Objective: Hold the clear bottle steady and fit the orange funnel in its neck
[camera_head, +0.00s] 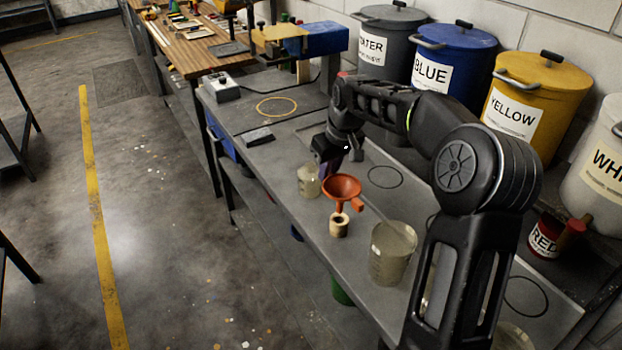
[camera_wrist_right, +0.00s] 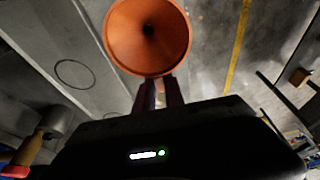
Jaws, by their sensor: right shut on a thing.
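The orange funnel (camera_head: 342,186) is upright, wide mouth up, over a small wooden holder (camera_head: 339,229). Its spout lines up with the holder's hole; I cannot tell whether it is still inside. My right gripper (camera_head: 328,170) is shut on the funnel at its side. In the right wrist view the funnel's cone (camera_wrist_right: 148,35) fills the top middle, just beyond the fingers (camera_wrist_right: 160,92). A small clear vessel (camera_head: 308,184), apparently the bottle, stands on the bench just left of the funnel; its neck is partly hidden by the gripper. My left gripper is not in view.
A large clear beaker (camera_head: 389,262) with a rod stands right of the funnel. Labelled paint drums, blue (camera_head: 451,62) and yellow (camera_head: 527,103) among them, line the wall. A red tin (camera_head: 543,238) stands at right. The bench behind the bottle is mostly clear.

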